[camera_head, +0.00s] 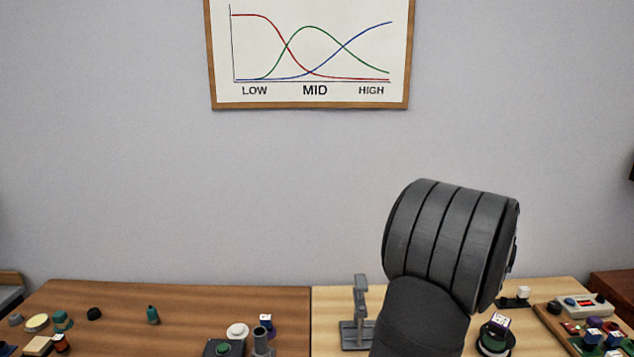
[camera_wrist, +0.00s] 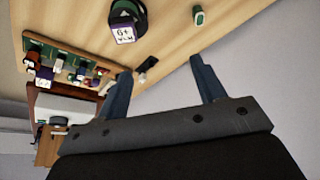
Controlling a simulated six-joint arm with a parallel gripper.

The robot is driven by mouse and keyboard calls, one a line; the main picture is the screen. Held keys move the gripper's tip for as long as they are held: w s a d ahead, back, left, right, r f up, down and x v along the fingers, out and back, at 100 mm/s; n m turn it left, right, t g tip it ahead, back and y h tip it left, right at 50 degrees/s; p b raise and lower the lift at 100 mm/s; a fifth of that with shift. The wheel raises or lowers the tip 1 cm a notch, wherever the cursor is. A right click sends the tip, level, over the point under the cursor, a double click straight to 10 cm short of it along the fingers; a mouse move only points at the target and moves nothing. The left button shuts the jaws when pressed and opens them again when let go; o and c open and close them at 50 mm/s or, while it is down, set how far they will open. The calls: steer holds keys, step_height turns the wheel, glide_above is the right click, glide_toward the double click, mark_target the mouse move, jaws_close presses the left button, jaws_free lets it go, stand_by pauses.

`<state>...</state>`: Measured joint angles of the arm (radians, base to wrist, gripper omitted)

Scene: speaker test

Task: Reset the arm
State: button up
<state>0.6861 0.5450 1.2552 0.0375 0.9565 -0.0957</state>
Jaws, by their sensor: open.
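My gripper (camera_wrist: 161,68) shows in the wrist view with its two blue-grey fingers spread apart and nothing between them. It is above or in front of a light wooden table (camera_wrist: 225,12), and the table appears tilted in that view. In the head view my dark grey arm rises at the right of the middle, in front of the wall, and my gripper's fingers are not visible there.
A grey stand (camera_head: 359,328) is just left of my arm. A dark round part with a white label (camera_head: 497,335) and a tray of parts (camera_head: 545,315) are to its right. Several small parts lie on the brown table (camera_head: 190,305). A framed chart (camera_head: 310,97) hangs behind.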

steer(key=w+a+n, duration=0.1)
steer(key=w+a, duration=0.2)
steer(key=a, duration=0.5)
steer(key=w+a+n+y, duration=0.1)
steer(key=w+a, duration=0.3)
steer(key=a, duration=0.5)
steer(key=w+a+n, duration=0.1)
steer(key=w+a, duration=0.3)
steer(key=a, duration=0.5)
steer(key=shift+n+t, duration=0.3)
steer(key=shift+n, duration=0.1)
steer(key=shift+o, duration=0.5)
steer(key=shift+a, duration=0.1)
